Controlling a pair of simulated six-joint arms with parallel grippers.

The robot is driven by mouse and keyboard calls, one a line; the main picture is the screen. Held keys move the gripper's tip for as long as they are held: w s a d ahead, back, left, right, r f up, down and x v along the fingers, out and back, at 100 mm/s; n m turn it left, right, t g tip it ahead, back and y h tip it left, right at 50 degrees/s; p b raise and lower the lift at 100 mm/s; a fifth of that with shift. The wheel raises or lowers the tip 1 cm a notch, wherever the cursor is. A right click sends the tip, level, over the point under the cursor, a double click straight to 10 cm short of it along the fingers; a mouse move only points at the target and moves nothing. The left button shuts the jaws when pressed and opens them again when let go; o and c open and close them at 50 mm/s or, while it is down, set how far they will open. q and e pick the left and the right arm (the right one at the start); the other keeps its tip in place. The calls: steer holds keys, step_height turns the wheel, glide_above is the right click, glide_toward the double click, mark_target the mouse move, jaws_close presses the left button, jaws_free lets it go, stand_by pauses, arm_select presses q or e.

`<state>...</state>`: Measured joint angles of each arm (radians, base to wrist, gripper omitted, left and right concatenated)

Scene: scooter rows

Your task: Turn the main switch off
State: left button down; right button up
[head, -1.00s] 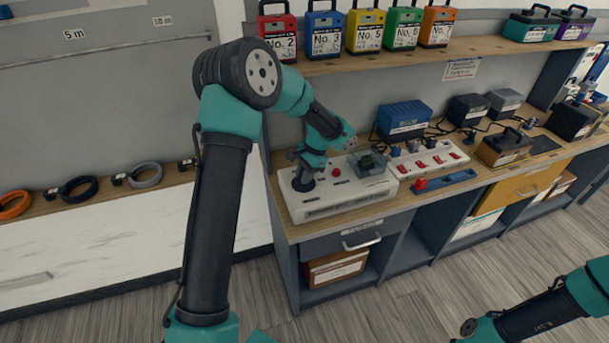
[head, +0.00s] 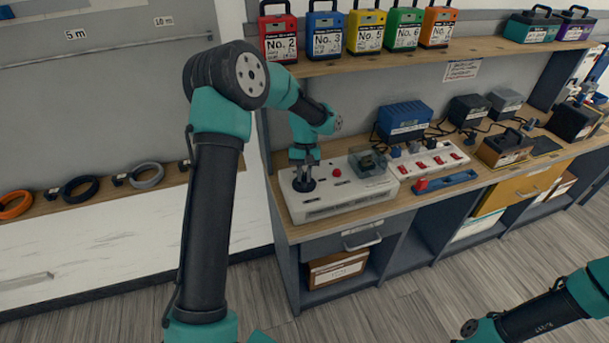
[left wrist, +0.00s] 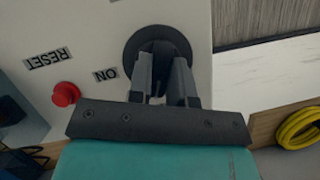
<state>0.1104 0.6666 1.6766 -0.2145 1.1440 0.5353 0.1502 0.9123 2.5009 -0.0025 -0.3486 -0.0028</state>
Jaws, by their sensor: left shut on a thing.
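The main switch is a black round knob (left wrist: 158,50) on the left end of a pale control box (head: 345,200). In the left wrist view an "ON" label (left wrist: 105,75) sits beside the knob, and a red button (left wrist: 66,94) next to a "RESET" label. My left gripper (head: 303,180) points down over the knob; in the left wrist view its fingers (left wrist: 165,75) are closed on the knob's handle, which they largely hide. The knob's exact setting is hard to read. My right gripper is out of view; only part of the right arm shows at lower right.
A clear-covered unit (head: 368,162) stands on the box's right end. A white power strip (head: 432,160) with red switches and a blue tray (head: 445,182) lie to the right. A blue charger (head: 404,120) stands behind. A shelf (head: 400,60) with several coloured packs hangs above.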

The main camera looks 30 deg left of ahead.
mark_target(304, 178)
arm_select(q)
steer(key=shift+n+t+h, duration=0.6)
steer(key=shift+n+h, duration=0.1)
steer(key=shift+n, duration=1.6)
steer(key=c, duration=1)
jaws_free()
steer(key=shift+c, duration=0.2)
steer(key=shift+r, duration=0.1)
steer(key=shift+r, duration=0.55)
steer(key=shift+s+d+r, duration=0.1)
steer(key=shift+s+r, duration=0.1)
steer(key=shift+r, duration=0.45)
steer(key=shift+s+d+r, duration=0.1)
steer(key=shift+s+r, duration=0.1)
steer(key=shift+r, duration=0.4)
steer(key=s+d+r, duration=0.1)
steer(key=s+d, duration=0.7)
steer(key=s, duration=0.5)
steer(key=shift+r, duration=0.15)
